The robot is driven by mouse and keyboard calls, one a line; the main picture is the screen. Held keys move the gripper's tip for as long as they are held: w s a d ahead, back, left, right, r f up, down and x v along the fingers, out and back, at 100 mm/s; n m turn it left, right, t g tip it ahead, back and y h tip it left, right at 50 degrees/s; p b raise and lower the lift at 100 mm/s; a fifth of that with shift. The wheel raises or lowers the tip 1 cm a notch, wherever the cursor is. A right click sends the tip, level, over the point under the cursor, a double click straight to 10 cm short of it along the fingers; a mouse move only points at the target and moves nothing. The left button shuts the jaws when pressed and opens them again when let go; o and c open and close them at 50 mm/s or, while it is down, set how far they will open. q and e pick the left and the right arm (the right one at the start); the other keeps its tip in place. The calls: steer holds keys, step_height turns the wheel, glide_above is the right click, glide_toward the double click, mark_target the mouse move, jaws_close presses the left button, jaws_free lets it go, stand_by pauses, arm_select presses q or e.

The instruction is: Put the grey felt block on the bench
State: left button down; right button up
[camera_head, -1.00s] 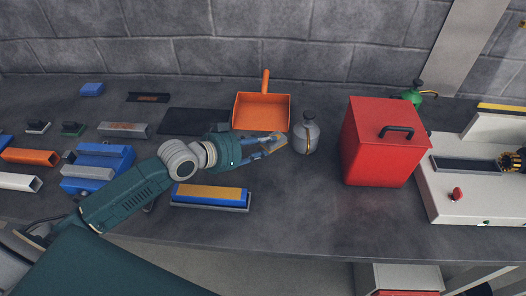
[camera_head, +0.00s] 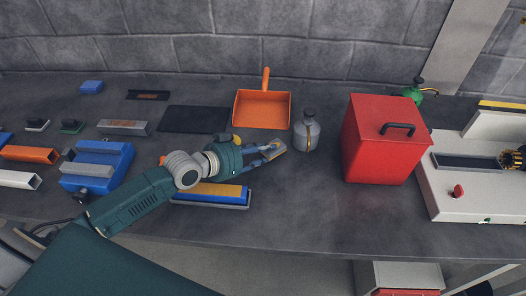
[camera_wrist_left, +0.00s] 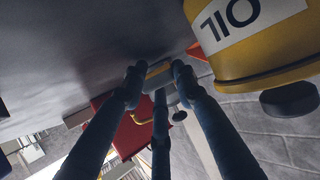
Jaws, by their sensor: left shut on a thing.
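My left gripper (camera_head: 272,150) is shut on a small block, the grey felt block (camera_head: 279,146), which shows a tan face at the fingertips. In the left wrist view the block (camera_wrist_left: 158,74) sits between the fingertips, grey with a yellowish strip; fingers cover part of it. The gripper is over the bench (camera_head: 300,215), left of the grey bottle. I cannot tell whether the block touches the bench. My right gripper is not in view.
The grey bottle (camera_head: 307,135) stands close right of the fingertips, the orange dustpan (camera_head: 262,108) behind. A blue-and-yellow block in a tray (camera_head: 215,203) lies in front. A yellow oil can (camera_wrist_left: 265,45) is close in the wrist view. The red box (camera_head: 375,150) stands right. Bench front is clear.

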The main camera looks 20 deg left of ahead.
arm_select(q)
steer(key=c, duration=1.6)
jaws_free()
steer(key=shift+f, duration=0.3)
steer(key=shift+r, duration=0.35)
steer(key=shift+r+p, duration=0.5)
steer(key=shift+p, duration=0.05)
steer(key=b+v, duration=0.1)
steer(key=v, duration=0.9)
steer(key=shift+a+f, duration=0.1)
steer(key=shift+f, duration=0.05)
steer(key=shift+v, duration=0.95)
